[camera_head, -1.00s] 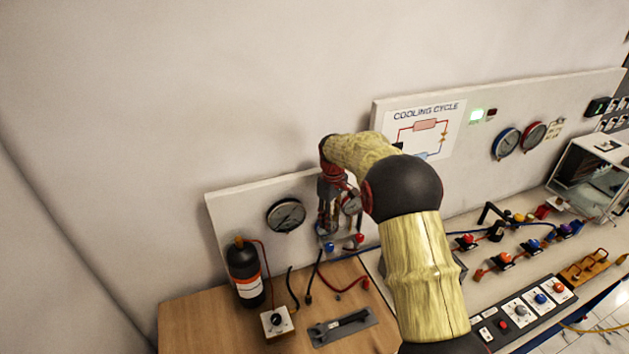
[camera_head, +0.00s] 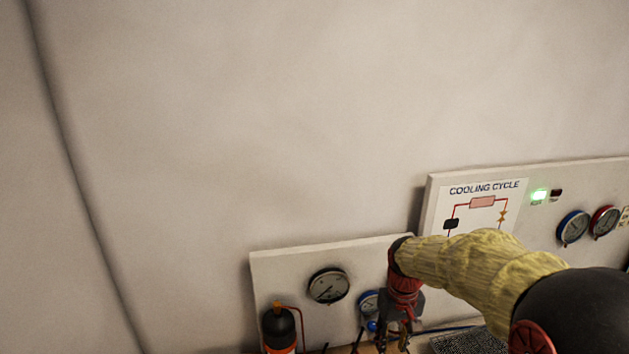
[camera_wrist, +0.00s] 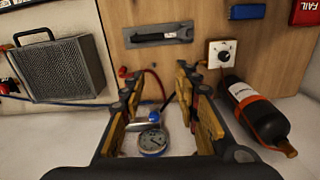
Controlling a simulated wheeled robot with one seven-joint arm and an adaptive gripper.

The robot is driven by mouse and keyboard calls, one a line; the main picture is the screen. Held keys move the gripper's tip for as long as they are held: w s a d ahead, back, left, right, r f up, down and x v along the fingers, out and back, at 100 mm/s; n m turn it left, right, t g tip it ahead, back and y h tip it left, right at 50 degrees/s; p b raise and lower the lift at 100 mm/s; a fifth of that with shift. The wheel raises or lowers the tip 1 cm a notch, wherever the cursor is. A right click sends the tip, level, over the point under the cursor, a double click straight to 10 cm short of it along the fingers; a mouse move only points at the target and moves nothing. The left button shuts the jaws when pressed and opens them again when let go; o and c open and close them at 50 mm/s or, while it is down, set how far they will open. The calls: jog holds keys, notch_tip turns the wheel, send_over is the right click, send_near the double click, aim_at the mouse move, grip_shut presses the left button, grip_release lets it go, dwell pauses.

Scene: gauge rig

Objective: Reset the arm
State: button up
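My arm reaches in from the lower right of the head view, in a yellowish sleeve with black and red joints. My gripper (camera_head: 396,335) hangs downward in front of the left gauge panel (camera_head: 285,262), cut off by the bottom edge. In the wrist view my gripper (camera_wrist: 163,105) shows its two yellow-padded fingers apart, with nothing held between them. A small blue-rimmed gauge (camera_wrist: 152,141) shows between and beyond the fingers. The same gauge is partly hidden behind my gripper in the head view (camera_head: 367,303).
A black bottle (camera_head: 279,328) stands left of my gripper, below a large dial (camera_head: 328,286). The wrist view shows a grey finned box (camera_wrist: 60,68), a wrench on a tray (camera_wrist: 158,36) and a knob box (camera_wrist: 222,54). The wall above is clear.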

jog(key=s+r+m+t+b, duration=0.1)
jog(key=s+t+b, duration=0.4)
jog(key=s+b, duration=0.6)
jog(key=s+r, duration=0.1)
jog(key=s, duration=1.1)
jog(key=shift+s+m+t, duration=0.3)
jog(key=shift+s, duration=0.1)
jog(key=shift+w+r, duration=0.1)
jog(key=shift+d, duration=0.1)
